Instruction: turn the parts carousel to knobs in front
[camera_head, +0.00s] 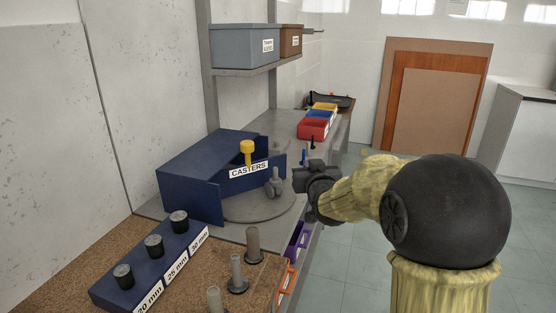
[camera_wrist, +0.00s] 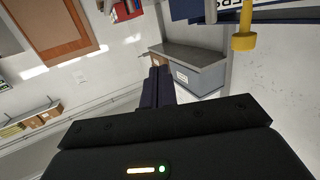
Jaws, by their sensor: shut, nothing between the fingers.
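The parts carousel has a round grey turntable (camera_head: 262,207) and dark blue walls (camera_head: 190,182). A white label reading CASTERS (camera_head: 249,170) faces front. A yellow knobbed peg (camera_head: 247,150) stands at the label, and it also shows at the top right of the wrist view (camera_wrist: 244,36). A grey caster-like part (camera_head: 274,184) sits on the turntable's front right. The other compartments are hidden by the walls. My gripper (camera_head: 298,180) is just right of the turntable, near the grey part, its contact unclear. Its dark fingers (camera_wrist: 158,86) are together and empty.
A blue block with black-capped posts (camera_head: 154,246) and several grey casters (camera_head: 237,272) stand in front on the bench. Red, blue and yellow bins (camera_head: 313,130) lie behind. A shelf with a grey bin (camera_head: 245,45) hangs above. Open floor lies right.

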